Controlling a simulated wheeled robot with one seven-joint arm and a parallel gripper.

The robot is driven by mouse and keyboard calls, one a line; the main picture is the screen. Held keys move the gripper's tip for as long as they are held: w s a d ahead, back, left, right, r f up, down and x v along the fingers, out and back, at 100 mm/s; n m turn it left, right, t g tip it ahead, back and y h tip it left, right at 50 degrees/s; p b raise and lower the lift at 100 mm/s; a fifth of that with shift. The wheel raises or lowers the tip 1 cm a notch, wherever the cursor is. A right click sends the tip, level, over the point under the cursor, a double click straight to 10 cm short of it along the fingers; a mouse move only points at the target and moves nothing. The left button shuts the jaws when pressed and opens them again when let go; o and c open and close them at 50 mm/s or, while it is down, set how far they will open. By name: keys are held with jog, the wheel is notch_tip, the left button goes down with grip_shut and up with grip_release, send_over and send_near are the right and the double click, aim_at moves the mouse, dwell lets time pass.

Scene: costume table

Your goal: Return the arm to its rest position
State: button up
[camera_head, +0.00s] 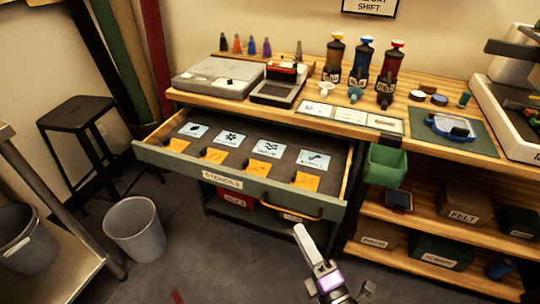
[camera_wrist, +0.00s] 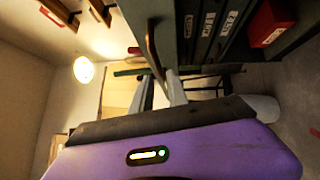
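My gripper (camera_head: 300,230) is in front of the pulled-out stencil drawer (camera_head: 205,172), with its pale fingers pointing up toward the drawer front. The wrist view shows the two fingers (camera_wrist: 161,88) apart, with a gap between them and nothing clearly held. The drawer's orange handle (camera_head: 290,207) is close beyond the fingertips. It also shows in the wrist view (camera_wrist: 152,45), where it overlaps the finger region; whether it touches a finger I cannot tell. The purple gripper body (camera_wrist: 220,150) fills the bottom of the wrist view.
The open drawer juts out from the wooden workbench (camera_head: 430,107). A green bin (camera_head: 385,165) hangs at its right, above shelves with boxes (camera_head: 462,203). A grey waste bin (camera_head: 135,230) and black stool (camera_head: 75,118) stand at left. The floor around my gripper looks clear.

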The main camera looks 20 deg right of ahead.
jog(key=s+d+r+m+g+h, duration=0.2)
jog(key=s+r+m, duration=0.1)
jog(key=s+m, duration=1.05)
jog(key=s+d+r+m+g+h, duration=0.1)
jog(key=s+r+m+g, duration=0.15)
jog(key=s+m, duration=1.05)
jog(key=s+r+n+p, duration=0.4)
jog(key=r+n+p, duration=0.1)
jog(key=r+p, duration=1)
jog(key=shift+r+p, duration=0.3)
jog(key=shift+p, duration=0.35)
dwell(3.2)
